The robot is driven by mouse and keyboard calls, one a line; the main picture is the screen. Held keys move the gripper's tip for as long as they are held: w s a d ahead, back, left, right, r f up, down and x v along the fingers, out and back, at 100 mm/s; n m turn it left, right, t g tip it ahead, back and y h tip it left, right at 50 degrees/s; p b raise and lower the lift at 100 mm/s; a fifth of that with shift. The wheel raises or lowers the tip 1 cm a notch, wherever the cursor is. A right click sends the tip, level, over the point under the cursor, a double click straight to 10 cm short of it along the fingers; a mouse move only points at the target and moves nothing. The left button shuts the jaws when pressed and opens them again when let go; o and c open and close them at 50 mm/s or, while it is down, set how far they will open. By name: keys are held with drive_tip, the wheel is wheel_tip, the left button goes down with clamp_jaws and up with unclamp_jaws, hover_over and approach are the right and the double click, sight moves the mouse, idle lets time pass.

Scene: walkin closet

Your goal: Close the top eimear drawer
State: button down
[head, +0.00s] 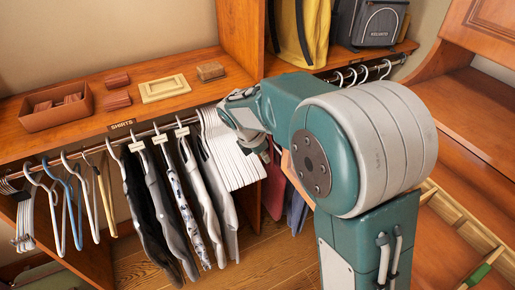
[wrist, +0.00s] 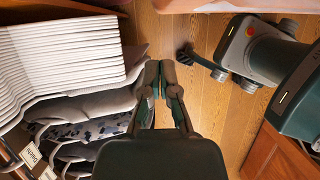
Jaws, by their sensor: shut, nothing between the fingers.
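My gripper shows in the wrist view (wrist: 160,73), its two fingers together and empty, above the wooden floor and beside hanging clothes. In the head view my arm reaches toward the clothes rail, and the fingertips are mostly hidden behind it. At the lower right of the head view is a wooden unit with an open, divided compartment (head: 456,217), which looks like a pulled-out drawer. A green item lies in it. My arm hides part of it, and I cannot tell whether it is the top eimear drawer. My gripper is apart from it.
White hangers (head: 226,150) and clothes (head: 160,210) hang close to my gripper. A shelf (head: 120,75) above holds a tray (head: 55,105) and small boxes. Bags (head: 372,22) stand at the back. Bare wooden floor (wrist: 212,85) lies below my gripper.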

sight(282, 161)
drive_tip(key=shift+w+d+r, duration=0.1)
drive_tip(key=shift+w+d, duration=0.2)
drive_tip(key=shift+d, duration=0.6)
drive_tip(key=shift+w+d+r, duration=0.1)
drive_tip(key=shift+w+d, duration=0.15)
drive_tip(key=shift+d, duration=0.65)
drive_tip(key=shift+a, duration=0.2)
